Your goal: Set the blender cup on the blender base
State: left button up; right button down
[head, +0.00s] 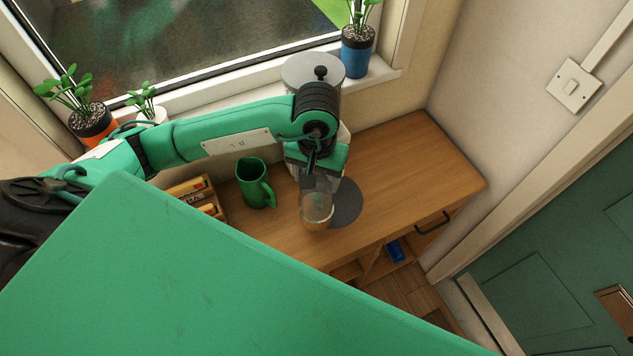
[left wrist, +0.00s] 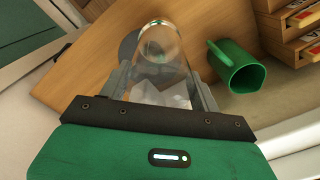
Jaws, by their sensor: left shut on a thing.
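The blender cup (head: 317,212) is clear and see-through, hanging below my left gripper (head: 319,188) over the wooden counter. In the left wrist view, the cup (left wrist: 162,50) lies between the two fingers of the left gripper (left wrist: 163,88), which are shut on it. I cannot tell whether the cup touches the counter. A dark grey disc (head: 347,203) lies flat just right of the cup. I cannot pick out the blender base for sure; my left arm hides part of the counter's back. My right gripper is not in view.
A green mug (head: 252,184) stands left of the cup. A wooden box (head: 205,198) with small items is farther left. A grey round-topped container (head: 306,68) stands behind my arm by the window. The counter's right side (head: 424,168) is clear. Potted plants line the sill.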

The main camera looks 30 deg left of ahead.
pick_arm(q)
jog(key=shift+f+p, duration=0.5)
jog(key=shift+f, duration=1.55)
jog(key=shift+f, duration=0.15)
jog(key=o, duration=1.5)
